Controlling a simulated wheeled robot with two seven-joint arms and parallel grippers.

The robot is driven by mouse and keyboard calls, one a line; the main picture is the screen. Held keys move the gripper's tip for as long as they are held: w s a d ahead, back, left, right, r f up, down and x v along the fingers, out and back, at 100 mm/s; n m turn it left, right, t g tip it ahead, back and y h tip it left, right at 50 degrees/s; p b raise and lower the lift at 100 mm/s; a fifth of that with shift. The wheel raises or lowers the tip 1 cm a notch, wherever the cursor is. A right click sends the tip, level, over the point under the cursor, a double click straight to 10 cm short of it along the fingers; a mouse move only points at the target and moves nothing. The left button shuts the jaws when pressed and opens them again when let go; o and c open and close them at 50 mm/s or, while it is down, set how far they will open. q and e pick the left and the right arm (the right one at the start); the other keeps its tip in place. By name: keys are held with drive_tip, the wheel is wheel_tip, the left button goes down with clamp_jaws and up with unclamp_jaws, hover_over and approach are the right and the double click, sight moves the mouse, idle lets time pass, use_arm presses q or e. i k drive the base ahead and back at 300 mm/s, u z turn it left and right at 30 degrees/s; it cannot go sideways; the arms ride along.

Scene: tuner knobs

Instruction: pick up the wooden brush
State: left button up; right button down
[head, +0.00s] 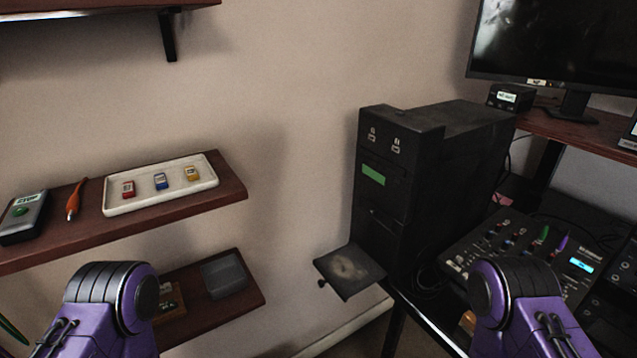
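No thing in the head view can be told for certain as the wooden brush. A small wood-coloured piece (468,321) shows at the edge of the dark desk, partly hidden by my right arm. A slim orange-handled tool (74,203) lies on the left middle shelf; it may be a brush or a screwdriver. A small brown wooden item (170,301) on the lower shelf is partly hidden behind my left arm. Purple links of both my arms rise from the bottom edge, but neither gripper shows.
The middle shelf (215,205) holds a white tray (150,206) with small coloured blocks and a grey device (22,217). A grey box (225,274) sits on the lower shelf. A black tower (385,195) with an open drawer-like plate (349,270) stands beside a mixer panel (490,255).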

sight(468, 320)
drive_tip(key=z, duration=1.15)
